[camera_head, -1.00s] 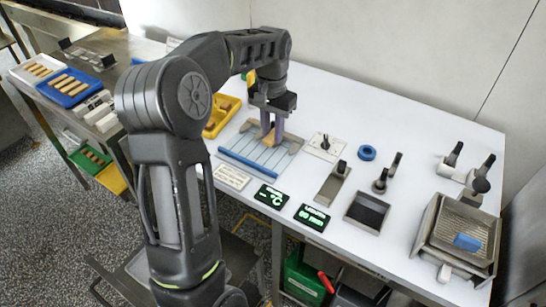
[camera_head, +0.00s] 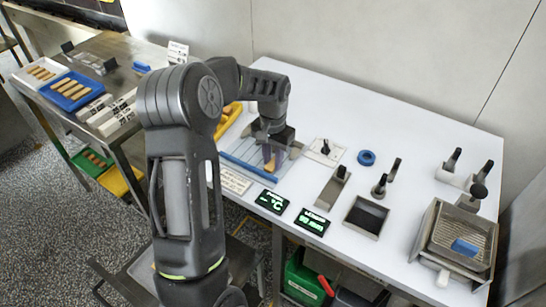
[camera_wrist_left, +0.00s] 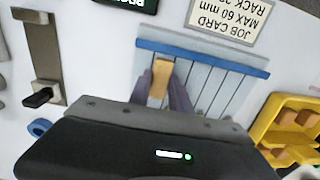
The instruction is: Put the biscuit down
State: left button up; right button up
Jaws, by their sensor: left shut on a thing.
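My left gripper (camera_head: 270,160) is shut on a tan, finger-shaped biscuit (camera_head: 269,166). In the left wrist view the biscuit (camera_wrist_left: 160,78) sits between the purple-grey fingers (camera_wrist_left: 163,90). It is over the right-hand part of the mesh rack in the head view, near its blue front bar. The rack (camera_head: 232,152) is a light blue-grey panel with thin parallel wires; its wires (camera_wrist_left: 222,92) and blue bar (camera_wrist_left: 200,55) show in the left wrist view. I cannot tell whether the biscuit touches the wires. The gripper and forearm hide part of the rack. My right gripper is not in view.
A yellow tray (camera_head: 230,115) with compartments stands behind the rack; it also shows in the left wrist view (camera_wrist_left: 265,120). A job card (camera_head: 233,181) and dark displays (camera_head: 272,201) lie in front.

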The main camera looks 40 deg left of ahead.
aim_at(273, 163)
pick_arm(q)
jog(key=shift+f, duration=0.2)
jog(key=o, duration=1)
jog(key=shift+r, duration=0.1)
jog(key=shift+r, duration=0.1)
notch_tip(273, 163, up, 12)
jog(key=shift+r+b, duration=0.1)
jog(key=shift+b, duration=0.7)
